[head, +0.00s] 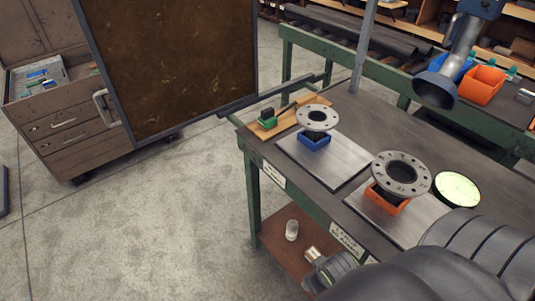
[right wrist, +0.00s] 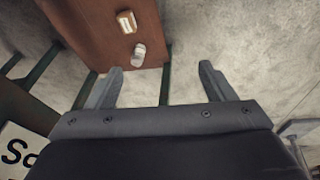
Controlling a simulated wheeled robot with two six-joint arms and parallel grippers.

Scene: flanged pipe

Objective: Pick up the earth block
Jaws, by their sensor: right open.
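A small tan block with a pale face (right wrist: 126,22) lies on the brown lower shelf (right wrist: 85,15) and may be the earth block; I see no readable mark on it. In the head view a pale block (head: 311,253) shows on the shelf, close to my right wrist and partly hidden. A clear jar (head: 291,230) stands beside it; it also shows in the right wrist view (right wrist: 139,54). My right gripper (right wrist: 162,83) is open and empty, its fingers apart from both block and jar. My left gripper is out of view.
Above the shelf, the workbench (head: 345,115) carries two grey flanges (head: 402,173) on blue and orange supports, a round pale-green disc (head: 457,189) and a green-and-black item (head: 267,119). The bench's edge and legs border the shelf. A drawer cabinet (head: 70,125) stands left; floor between is clear.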

